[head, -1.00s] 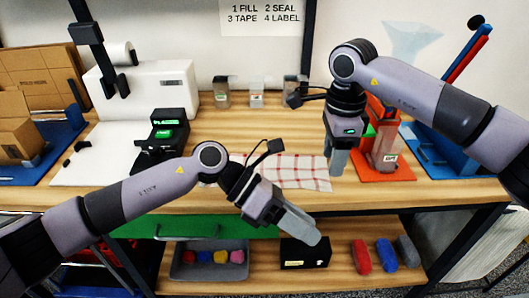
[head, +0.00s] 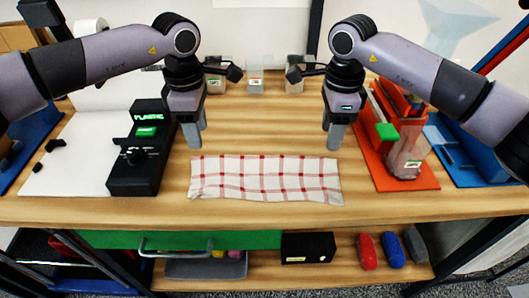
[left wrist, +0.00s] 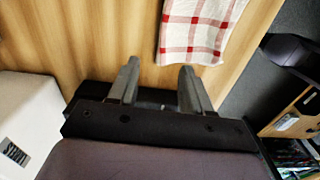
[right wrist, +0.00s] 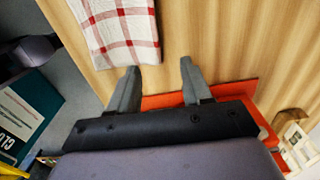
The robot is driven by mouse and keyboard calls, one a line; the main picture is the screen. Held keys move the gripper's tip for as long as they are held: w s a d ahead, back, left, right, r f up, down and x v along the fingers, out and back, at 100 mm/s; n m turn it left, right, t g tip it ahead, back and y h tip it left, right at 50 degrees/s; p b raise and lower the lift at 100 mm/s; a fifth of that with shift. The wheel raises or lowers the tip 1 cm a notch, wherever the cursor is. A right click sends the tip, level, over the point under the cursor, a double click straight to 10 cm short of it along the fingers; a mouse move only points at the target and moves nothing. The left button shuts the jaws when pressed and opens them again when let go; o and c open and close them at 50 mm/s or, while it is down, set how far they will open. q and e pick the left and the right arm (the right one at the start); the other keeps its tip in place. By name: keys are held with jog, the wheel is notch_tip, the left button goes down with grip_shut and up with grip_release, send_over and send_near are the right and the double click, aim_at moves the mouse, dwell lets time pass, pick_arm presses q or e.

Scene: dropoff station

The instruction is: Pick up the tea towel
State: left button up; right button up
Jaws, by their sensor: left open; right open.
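The tea towel (head: 265,181) is white with red checks and lies flat on the wooden worktop near its front edge. Part of it shows in the left wrist view (left wrist: 198,28) and in the right wrist view (right wrist: 122,30). My left gripper (head: 197,140) is open and empty, pointing down just behind the towel's left end. My right gripper (head: 336,142) is open and empty, pointing down just behind the towel's right end. In the wrist views the fingers of my left gripper (left wrist: 157,80) and my right gripper (right wrist: 160,78) are spread apart, clear of the cloth.
A black device with green labels (head: 140,165) stands left of the towel. An orange stand (head: 398,178) is to the right. Small containers (head: 255,80) stand at the back. The worktop between the grippers is bare. A lower shelf holds a black box (head: 308,247).

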pick_arm(q)
send_over(204, 160)
jog(key=shift+f, duration=2.55)
pick_arm(e)
jog(key=shift+f, duration=2.55)
pick_arm(q)
jog(key=shift+d, duration=0.1)
jog(key=shift+f+b, duration=0.35)
jog(key=shift+b, duration=0.05)
pick_arm(e)
jog(key=shift+f, duration=0.35)
pick_arm(q)
jog(key=shift+f+b, duration=0.5)
pick_arm(e)
jog(key=shift+f, duration=0.5)
pick_arm(q)
jog(key=shift+r, duration=0.1)
pick_arm(e)
jog(key=shift+r, duration=0.1)
pick_arm(q)
jog(key=shift+f, duration=0.2)
jog(key=shift+c, duration=0.3)
pick_arm(e)
jog(key=shift+c, duration=0.3)
pick_arm(q)
grip_shut()
pick_arm(e)
grip_shut()
